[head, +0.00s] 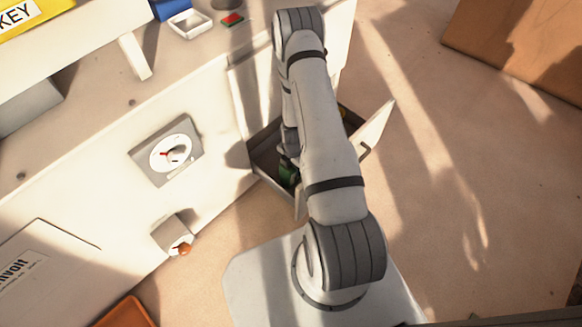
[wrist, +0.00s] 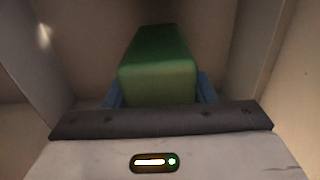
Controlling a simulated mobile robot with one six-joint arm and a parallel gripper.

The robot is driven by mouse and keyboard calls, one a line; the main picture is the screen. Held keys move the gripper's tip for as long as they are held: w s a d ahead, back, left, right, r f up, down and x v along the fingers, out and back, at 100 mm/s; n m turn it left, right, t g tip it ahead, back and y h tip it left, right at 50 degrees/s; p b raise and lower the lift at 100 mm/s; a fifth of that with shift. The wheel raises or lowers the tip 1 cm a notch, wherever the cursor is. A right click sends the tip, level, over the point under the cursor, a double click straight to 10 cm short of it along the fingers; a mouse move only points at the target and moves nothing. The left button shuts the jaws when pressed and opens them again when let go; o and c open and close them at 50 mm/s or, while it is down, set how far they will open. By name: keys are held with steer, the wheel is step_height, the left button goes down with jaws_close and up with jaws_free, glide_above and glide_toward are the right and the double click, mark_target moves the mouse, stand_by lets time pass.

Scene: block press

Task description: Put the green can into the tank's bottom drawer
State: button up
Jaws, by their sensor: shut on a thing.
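The green can (wrist: 158,75) looks like a rounded green block in the wrist view. My gripper (wrist: 160,92) is shut on it, with a blue finger at each side. In the head view a bit of the green can (head: 287,174) shows beside my arm, in or just above the open drawer (head: 262,150). The drawer's pale front panel (head: 377,128) is to the right of my arm. My arm hides much of the drawer and most of my gripper. Pale walls surround the can in the wrist view. I cannot tell whether the can touches the drawer's floor.
A dial (head: 170,155) and a small knob (head: 178,245) are on the pale front to the left. A white tray (head: 190,23) and a red block (head: 232,19) are on top. A brown box (head: 520,45) is at the far right. The floor right of the drawer is clear.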

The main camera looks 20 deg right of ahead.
steer(key=o, duration=0.9)
steer(key=shift+f, duration=0.15)
steer(key=o, duration=0.4)
steer(key=shift+o, duration=0.2)
